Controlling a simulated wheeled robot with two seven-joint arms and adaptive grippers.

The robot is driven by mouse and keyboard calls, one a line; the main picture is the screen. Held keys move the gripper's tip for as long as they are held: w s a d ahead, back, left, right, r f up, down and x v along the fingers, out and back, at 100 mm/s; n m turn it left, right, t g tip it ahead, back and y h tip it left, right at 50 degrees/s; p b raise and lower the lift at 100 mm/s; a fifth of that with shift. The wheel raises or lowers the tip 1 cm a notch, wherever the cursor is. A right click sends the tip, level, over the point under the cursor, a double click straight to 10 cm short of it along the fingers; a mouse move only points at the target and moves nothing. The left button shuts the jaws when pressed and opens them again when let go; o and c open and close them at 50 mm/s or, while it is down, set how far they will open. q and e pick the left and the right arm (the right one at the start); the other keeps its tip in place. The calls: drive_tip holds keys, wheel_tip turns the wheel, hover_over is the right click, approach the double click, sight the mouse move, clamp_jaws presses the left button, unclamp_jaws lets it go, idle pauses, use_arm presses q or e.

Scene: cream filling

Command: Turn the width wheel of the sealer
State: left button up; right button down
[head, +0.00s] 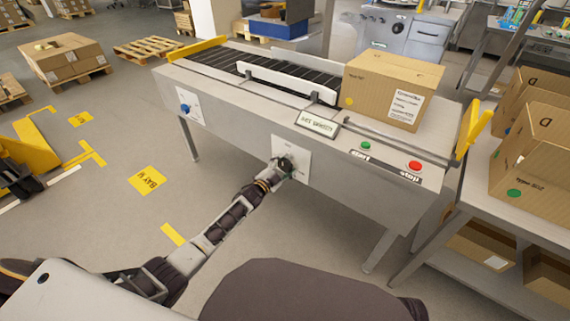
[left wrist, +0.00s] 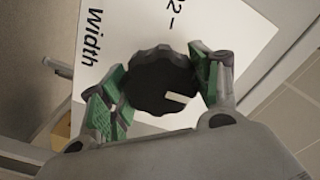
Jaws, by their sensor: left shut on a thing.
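The width wheel is a black, scalloped knob with a pale pointer mark, seen in the left wrist view (left wrist: 160,82). It sits on a white plate (head: 303,153) on the sealer's (head: 235,112) front side; the plate reads "Width" in the left wrist view. My left gripper (head: 285,166) reaches the plate from the lower left and mostly hides the wheel in the head view. In the left wrist view the green-padded fingers (left wrist: 158,88) are around the wheel, one on each side, shut on it. My right gripper is not in view.
A closed carton (head: 390,88) stands on the sealer's top beside a white guide rail (head: 286,82). A green button (head: 366,146) and a red button (head: 415,166) are at the right front. A blue knob (head: 185,108) is at the left. A shelf with cartons (head: 530,150) stands right.

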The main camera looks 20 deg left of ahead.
use_arm(q)
drive_tip(key=shift+f+n, duration=0.1)
drive_tip(key=shift+n, duration=0.3)
drive_tip(key=o, duration=1)
drive_tip(key=shift+s+a, duration=0.1)
drive_tip(key=shift+s, duration=0.05)
drive_tip(key=shift+v, duration=5.85)
